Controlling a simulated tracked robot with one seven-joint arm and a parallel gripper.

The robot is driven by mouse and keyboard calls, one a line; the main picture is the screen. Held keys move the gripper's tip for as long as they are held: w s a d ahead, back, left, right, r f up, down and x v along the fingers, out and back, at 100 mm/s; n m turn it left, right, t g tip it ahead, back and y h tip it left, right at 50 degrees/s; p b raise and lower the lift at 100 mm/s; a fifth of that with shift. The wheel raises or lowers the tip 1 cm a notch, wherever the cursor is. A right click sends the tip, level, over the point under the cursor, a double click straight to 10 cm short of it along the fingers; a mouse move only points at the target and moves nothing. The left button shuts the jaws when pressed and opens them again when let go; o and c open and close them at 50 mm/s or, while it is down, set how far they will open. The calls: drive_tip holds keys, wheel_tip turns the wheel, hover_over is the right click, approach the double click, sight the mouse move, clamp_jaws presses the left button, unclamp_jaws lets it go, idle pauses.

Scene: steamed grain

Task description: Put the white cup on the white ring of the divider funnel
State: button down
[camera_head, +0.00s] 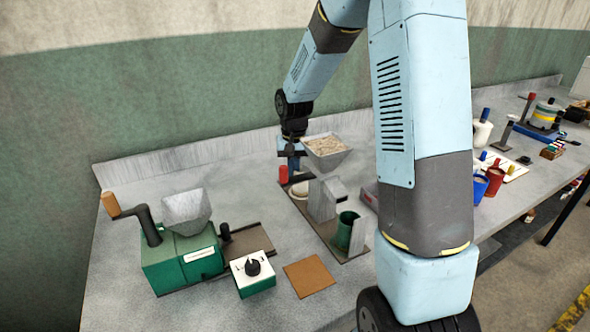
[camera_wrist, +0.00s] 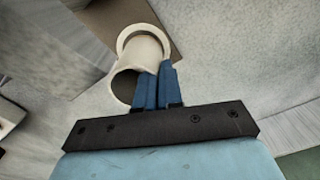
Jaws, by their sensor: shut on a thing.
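The white cup (camera_wrist: 150,80) shows in the wrist view, its dark opening facing the lower left. My gripper (camera_wrist: 158,70) has its blue fingers shut on the cup's wall near the rim. A white ring (camera_wrist: 124,38) shows just beyond the cup, over a brown plate. The cup overlaps the ring in this view; I cannot tell whether they touch. A small pale shape, the cup or ring (camera_head: 300,190), shows below the fingers, partly hidden.
A red-topped part (camera_head: 283,174) stands close left of my gripper. A green cup (camera_head: 345,231) stands at the divider's near end. A green mill (camera_head: 183,258), a knob box (camera_head: 253,273) and a brown mat (camera_head: 309,277) lie nearer. Coloured cups (camera_head: 494,182) stand at right.

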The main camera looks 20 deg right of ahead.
drive_tip(key=c, duration=1.3)
unclamp_jaws()
wheel_tip(320, 180, up, 12)
